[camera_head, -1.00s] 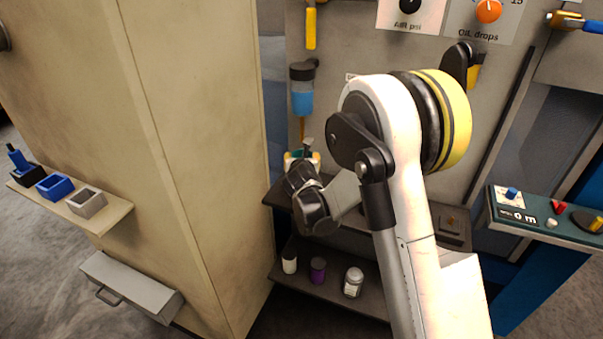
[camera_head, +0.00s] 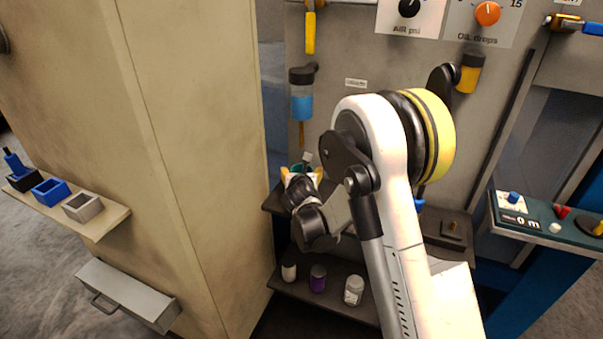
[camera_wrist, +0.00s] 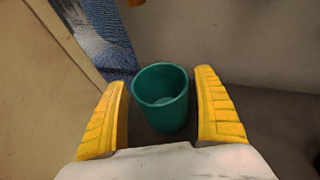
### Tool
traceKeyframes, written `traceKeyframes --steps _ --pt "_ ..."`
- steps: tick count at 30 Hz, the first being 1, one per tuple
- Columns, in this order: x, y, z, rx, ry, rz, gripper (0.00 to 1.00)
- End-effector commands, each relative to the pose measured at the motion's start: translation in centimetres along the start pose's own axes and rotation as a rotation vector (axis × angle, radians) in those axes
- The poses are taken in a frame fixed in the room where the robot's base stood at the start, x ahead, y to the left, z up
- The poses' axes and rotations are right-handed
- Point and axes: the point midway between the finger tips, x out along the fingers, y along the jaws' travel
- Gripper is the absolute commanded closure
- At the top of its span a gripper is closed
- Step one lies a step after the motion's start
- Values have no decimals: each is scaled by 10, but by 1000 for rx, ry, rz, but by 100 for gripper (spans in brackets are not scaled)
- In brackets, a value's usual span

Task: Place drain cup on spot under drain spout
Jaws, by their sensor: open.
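The teal drain cup (camera_wrist: 161,98) stands upright on the dark shelf in the wrist view, its opening facing up. My gripper (camera_wrist: 163,105) is open, with one yellow finger on each side of the cup and a visible gap to both. In the head view my gripper (camera_head: 302,174) is over the left end of the upper shelf, and only a bit of teal shows there. The drain spout (camera_head: 301,134) hangs above it, below the blue-filled bowl (camera_head: 301,105). The spot under the spout is hidden by my gripper and the cup.
The beige cabinet side (camera_head: 190,150) stands close on the left. The grey panel is behind the shelf. A control box (camera_head: 545,222) is at the right.

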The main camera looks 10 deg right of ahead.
Motion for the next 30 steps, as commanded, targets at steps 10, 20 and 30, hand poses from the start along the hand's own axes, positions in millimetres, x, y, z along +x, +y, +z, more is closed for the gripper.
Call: traceKeyframes --steps 10,20,30 --pt "-58 1 6 -1 -1 2 20" --pt "-114 0 4 0 0 1 20" --pt "-172 -34 35 590 105 -62 20"
